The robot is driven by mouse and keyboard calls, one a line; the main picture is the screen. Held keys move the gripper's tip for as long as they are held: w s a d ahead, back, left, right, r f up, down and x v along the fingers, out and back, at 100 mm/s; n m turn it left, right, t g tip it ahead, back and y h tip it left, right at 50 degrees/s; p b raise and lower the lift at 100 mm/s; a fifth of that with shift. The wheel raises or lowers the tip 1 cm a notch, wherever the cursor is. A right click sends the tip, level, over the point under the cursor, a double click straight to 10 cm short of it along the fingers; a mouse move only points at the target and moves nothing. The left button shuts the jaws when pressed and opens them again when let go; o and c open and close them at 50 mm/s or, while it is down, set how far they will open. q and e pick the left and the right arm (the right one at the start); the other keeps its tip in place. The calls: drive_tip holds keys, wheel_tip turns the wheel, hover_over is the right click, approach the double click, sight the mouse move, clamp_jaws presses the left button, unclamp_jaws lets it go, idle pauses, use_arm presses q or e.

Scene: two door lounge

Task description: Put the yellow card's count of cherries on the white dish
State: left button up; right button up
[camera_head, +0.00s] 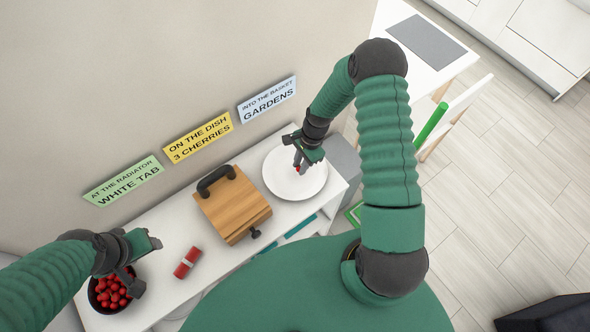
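The yellow card (198,137) on the wall reads "ON THE DISH 3 CHERRIES". The round white dish (282,184) lies on the white shelf. My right gripper (299,163) is low over the dish, pointing down. A bit of red, a cherry (297,168), shows at its fingertips. I cannot tell whether it is gripped or lies on the dish, and the gripper hides part of the dish. A black bowl of several red cherries (112,292) stands at the lower left. My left gripper (143,262) is beside and above the bowl, fingers apart and empty.
A wooden box (233,205) with a black handle stands between bowl and dish. A red cylinder (187,262) with a pale band lies on the shelf (165,225). A green card (124,181) and a blue card (267,99) flank the yellow one. A grey block stands right of the dish.

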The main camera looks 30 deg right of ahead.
drive_tip(key=o, duration=0.4)
drive_tip(key=shift+d+f, duration=0.2)
drive_tip(key=shift+d, duration=0.35)
drive_tip(key=shift+a+r, duration=0.3)
drive_tip(key=shift+a, duration=0.05)
use_arm(q)
drive_tip(key=shift+d+f+b, duration=0.2)
drive_tip(key=shift+f+b, duration=0.75)
drive_tip(key=shift+b, duration=0.05)
use_arm(e)
drive_tip(key=v, duration=1.6)
drive_tip(key=shift+w+d, duration=0.15)
drive_tip(key=shift+d, duration=0.1)
use_arm(q)
drive_tip(key=shift+d, duration=0.1)
use_arm(e)
drive_tip(key=shift+r, duration=0.15)
